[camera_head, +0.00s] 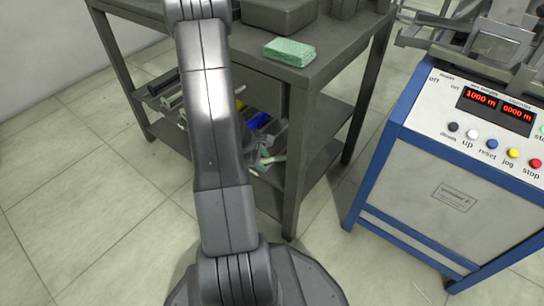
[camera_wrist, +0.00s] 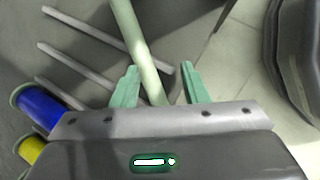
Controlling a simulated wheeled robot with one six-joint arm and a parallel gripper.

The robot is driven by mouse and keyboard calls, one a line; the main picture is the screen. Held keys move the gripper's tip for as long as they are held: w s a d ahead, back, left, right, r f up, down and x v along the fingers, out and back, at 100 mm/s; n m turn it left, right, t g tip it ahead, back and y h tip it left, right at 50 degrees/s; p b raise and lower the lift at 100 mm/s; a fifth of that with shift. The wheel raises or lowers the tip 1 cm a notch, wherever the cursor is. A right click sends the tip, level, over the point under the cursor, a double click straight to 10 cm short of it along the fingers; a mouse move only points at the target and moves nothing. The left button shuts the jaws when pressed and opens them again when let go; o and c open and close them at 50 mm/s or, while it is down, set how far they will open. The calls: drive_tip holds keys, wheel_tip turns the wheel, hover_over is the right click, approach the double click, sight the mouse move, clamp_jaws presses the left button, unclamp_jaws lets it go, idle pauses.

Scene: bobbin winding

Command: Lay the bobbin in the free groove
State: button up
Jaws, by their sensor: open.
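A long pale green-white tube (camera_wrist: 138,50), apparently the bobbin, runs between my gripper's two green fingers (camera_wrist: 160,85) in the wrist view. The fingers stand apart, one on each side of it, with visible gaps. Its near end is hidden behind my gripper body. Grey bars (camera_wrist: 105,42) lie slantwise below and to its left; I cannot tell whether the tube rests in a groove. In the head view my gripper (camera_head: 264,152) is low at the table's lower shelf, partly hidden by the table leg and my arm.
A blue bobbin (camera_wrist: 40,107) and a yellow bobbin (camera_wrist: 32,150) lie left of my gripper. The dark table (camera_head: 345,50) has a leg close to my gripper and a green block (camera_head: 289,51) on top. A blue-framed winding machine (camera_head: 450,190) stands right. Floor is clear at left.

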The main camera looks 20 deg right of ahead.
sight(276, 160)
drive_tip(key=s+a+p, duration=0.1)
drive_tip(key=a, duration=0.7)
drive_tip(key=shift+s+a, duration=0.2)
drive_tip(key=shift+a, duration=0.1)
drive_tip(key=shift+d, duration=0.15)
drive_tip(key=d, duration=0.4)
drive_tip(key=w+d+b, duration=0.1)
drive_tip(key=d, duration=0.3)
drive_tip(key=w+d+f+b, duration=0.1)
drive_tip(key=d, duration=0.3)
drive_tip(key=shift+d, duration=0.1)
drive_tip(key=shift+r, duration=0.25)
idle(0.4)
